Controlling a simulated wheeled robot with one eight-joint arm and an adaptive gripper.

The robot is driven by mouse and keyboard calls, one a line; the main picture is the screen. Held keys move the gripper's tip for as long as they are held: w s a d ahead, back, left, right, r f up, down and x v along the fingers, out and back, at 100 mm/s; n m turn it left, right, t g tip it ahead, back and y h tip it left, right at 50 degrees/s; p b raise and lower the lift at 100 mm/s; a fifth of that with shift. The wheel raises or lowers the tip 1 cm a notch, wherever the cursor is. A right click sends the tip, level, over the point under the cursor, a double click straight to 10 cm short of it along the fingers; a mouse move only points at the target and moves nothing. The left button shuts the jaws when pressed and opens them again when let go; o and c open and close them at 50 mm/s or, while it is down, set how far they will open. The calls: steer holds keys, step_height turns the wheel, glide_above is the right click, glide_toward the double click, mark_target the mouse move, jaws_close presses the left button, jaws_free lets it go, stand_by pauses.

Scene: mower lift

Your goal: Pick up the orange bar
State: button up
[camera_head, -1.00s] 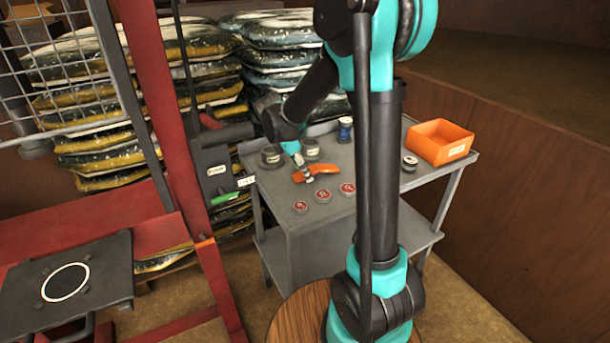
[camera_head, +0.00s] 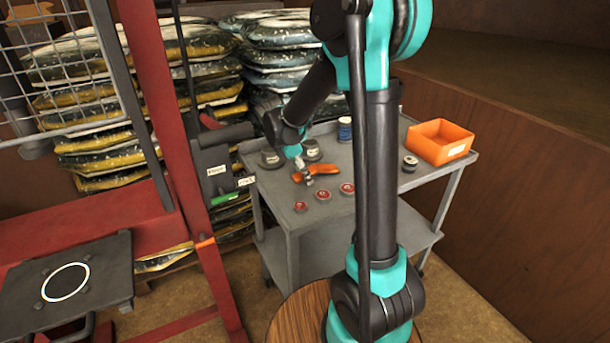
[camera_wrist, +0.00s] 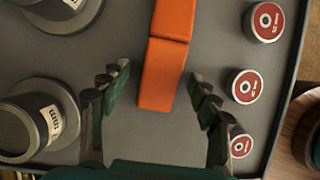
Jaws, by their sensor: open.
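The orange bar (camera_wrist: 163,75) lies flat on the grey cart top, running up the middle of the wrist view. It looks like two blocks end to end, bent slightly at a seam. In the head view the bar (camera_head: 322,169) shows beside my gripper (camera_head: 306,177), which partly covers it. In the wrist view my gripper (camera_wrist: 157,92) is open. Its two fingers stand apart on either side of the bar's near end, with a gap on each side. Whether the fingertips are level with the bar is hard to tell.
Three red-topped discs (camera_wrist: 246,86) lie to the right of the bar. Two grey round weights (camera_wrist: 40,118) stand to its left. On the cart (camera_head: 290,222) are also an orange bin (camera_head: 440,142), a blue spool (camera_head: 345,129) and a small dark spool (camera_head: 410,164). A red frame (camera_head: 175,150) stands left.

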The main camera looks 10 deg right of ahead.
jaws_close()
stand_by(0.3)
steer(key=shift+r, duration=0.1)
